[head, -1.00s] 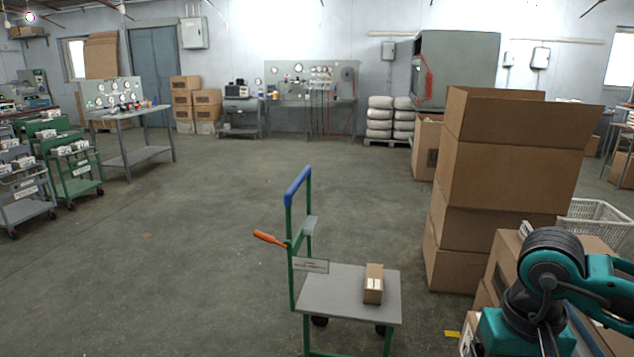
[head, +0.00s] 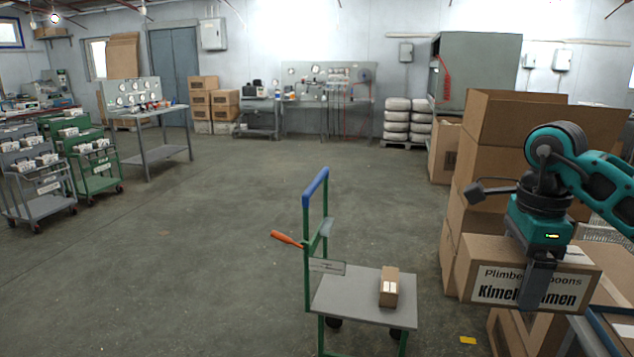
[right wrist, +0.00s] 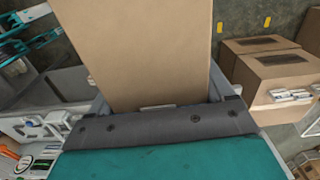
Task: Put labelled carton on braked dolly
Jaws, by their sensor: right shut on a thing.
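The labelled carton (head: 481,263) is brown, with a white label whose large text is partly covered by a gripper finger. My right gripper (head: 537,284) is shut on it and holds it up at the right of the head view. In the right wrist view the carton (right wrist: 140,50) fills the space between the fingers. The dolly (head: 350,299) stands left of and below the carton, apart from it. It has a grey deck, a green frame, a blue handle (head: 315,186) and an orange lever (head: 287,239) sticking out left. My left gripper is not in view.
A small brown box (head: 389,286) sits on the right part of the dolly deck. Tall stacked cartons (head: 520,112) stand behind the held carton. More cartons (right wrist: 270,70) show in the right wrist view. The floor left of the dolly is clear.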

